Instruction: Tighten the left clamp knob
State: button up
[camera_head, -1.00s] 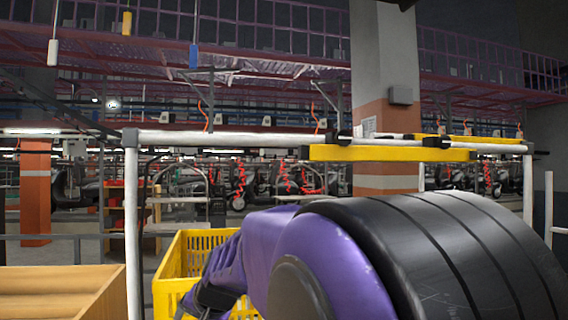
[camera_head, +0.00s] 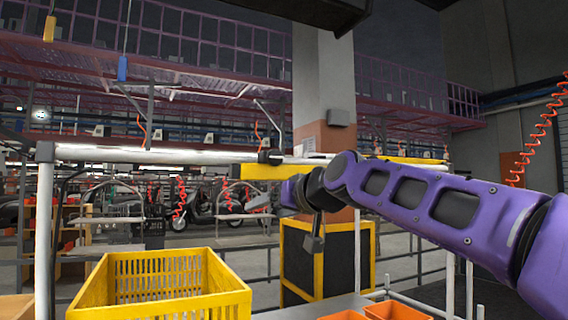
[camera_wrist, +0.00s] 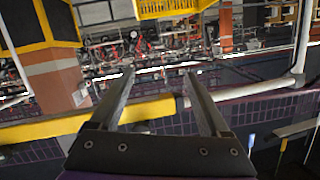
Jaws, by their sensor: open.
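In the head view a yellow bar (camera_head: 262,172) lies along a white rail, with the black left clamp (camera_head: 270,157) near its left end. The clamp's knob cannot be made out clearly. The yellow bar (camera_wrist: 60,128) and white rail (camera_wrist: 245,90) cross behind the fingers.
A yellow crate (camera_head: 160,262) stands at lower left, with orange bins (camera_head: 395,310) at lower right. A black panel with a yellow frame (camera_head: 325,262) stands behind my wrist. A white post (camera_head: 44,240) carries the rail's left end. A concrete column (camera_head: 325,90) rises behind.

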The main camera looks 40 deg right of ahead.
aim_at(276, 155)
jog(key=s+d+r+n+t+h, duration=0.1)
jog(key=s+d+r+t+h, duration=0.15)
jog(key=s+r, duration=0.95)
jog(key=shift+h, duration=0.25)
jog(key=p+x, duration=0.1)
jog(key=x, duration=0.4)
jog(key=p+x, duration=0.1)
jog(key=x, duration=0.4)
jog(key=p+x, duration=0.1)
jog(key=x, duration=0.4)
jog(key=shift+a+f, duration=0.15)
jog(key=shift+a, duration=0.2)
jog(key=shift+p+x, duration=0.35)
jog(key=shift+x, duration=0.85)
jog(key=shift+f, duration=0.15)
grip_shut()
